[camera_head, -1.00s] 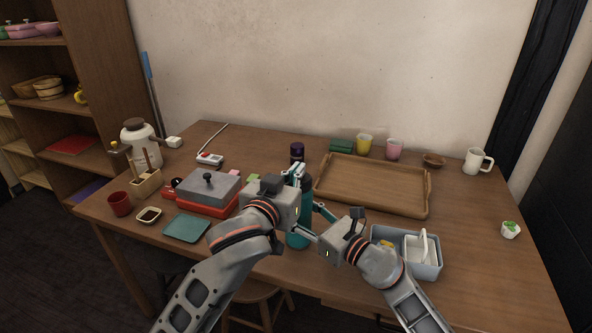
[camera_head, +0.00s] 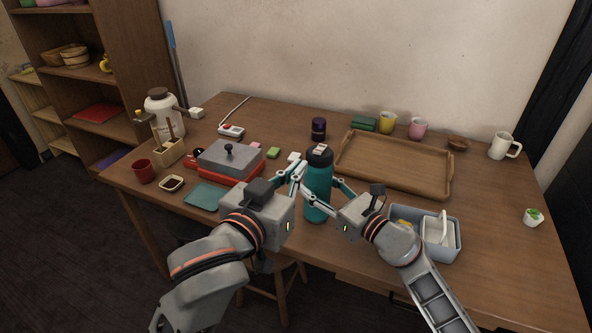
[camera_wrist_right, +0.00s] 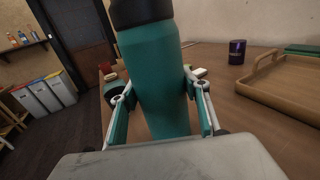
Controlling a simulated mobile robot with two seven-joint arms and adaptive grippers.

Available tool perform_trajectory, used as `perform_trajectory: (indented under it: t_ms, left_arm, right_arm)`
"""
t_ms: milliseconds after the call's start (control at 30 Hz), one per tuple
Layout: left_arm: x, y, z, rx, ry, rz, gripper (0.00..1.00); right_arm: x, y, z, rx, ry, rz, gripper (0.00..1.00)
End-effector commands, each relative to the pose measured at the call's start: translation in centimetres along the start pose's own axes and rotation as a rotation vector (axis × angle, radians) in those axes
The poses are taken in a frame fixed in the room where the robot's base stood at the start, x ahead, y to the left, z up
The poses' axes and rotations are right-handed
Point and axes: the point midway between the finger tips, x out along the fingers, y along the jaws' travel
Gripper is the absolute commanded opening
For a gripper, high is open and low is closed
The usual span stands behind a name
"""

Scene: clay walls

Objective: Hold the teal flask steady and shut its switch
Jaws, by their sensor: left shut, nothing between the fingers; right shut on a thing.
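The teal flask (camera_head: 318,190) stands upright near the table's front edge, with a black lid (camera_head: 320,158). A small pale switch (camera_head: 319,149) with a reddish mark shows on top of the lid; I cannot tell its position. My right gripper (camera_head: 327,198) is shut on the flask's body from the right. The right wrist view shows its fingers on both sides of the teal body (camera_wrist_right: 158,85), with the lid's top cut off. My left gripper (camera_head: 297,172) is shut and empty, just left of the flask, below the lid's top.
A wooden tray (camera_head: 395,187) lies behind and right of the flask. A grey-blue caddy (camera_head: 452,252) sits beside my right wrist. A grey-lidded red box (camera_head: 230,160) and teal mat (camera_head: 206,196) lie to the left. A dark purple cup (camera_head: 318,129) stands behind.

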Motion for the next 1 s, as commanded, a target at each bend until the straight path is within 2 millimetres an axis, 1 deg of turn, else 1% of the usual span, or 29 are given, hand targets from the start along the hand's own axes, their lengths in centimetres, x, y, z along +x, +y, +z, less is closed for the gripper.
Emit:
perform_trajectory:
  t_ms: [367, 400, 467, 500, 833, 933, 1000]
  left_arm:
    - [-0.1, 0.0, 0.0, 0.000, 0.000, 0.000, 0.00]
    - [-0.1, 0.0, 0.0, 0.000, 0.000, 0.000, 0.00]
    - [-0.1, 0.0, 0.0, 0.000, 0.000, 0.000, 0.00]
    - [-0.1, 0.0, 0.0, 0.000, 0.000, 0.000, 0.00]
    - [-0.1, 0.0, 0.0, 0.000, 0.001, 0.000, 0.00]
    - [-0.1, 0.0, 0.0, 0.000, 0.001, 0.000, 0.00]
    - [-0.1, 0.0, 0.0, 0.000, 0.001, 0.000, 0.00]
  right_arm:
    - [0.0, 0.0, 0.0, -0.001, 0.000, 0.000, 0.12]
    - [0.0, 0.0, 0.0, -0.001, 0.000, 0.000, 0.49]
    - [0.0, 0.0, 0.0, -0.001, 0.000, 0.000, 0.64]
    - [0.0, 0.0, 0.0, -0.001, 0.000, 0.000, 0.66]
    - [-0.1, 0.0, 0.0, -0.001, 0.000, 0.000, 0.66]
    - [-0.8, -0.1, -0.1, -0.001, 0.001, -0.001, 0.66]
    - [-1.8, -0.1, -0.1, -0.001, 0.001, -0.001, 0.66]
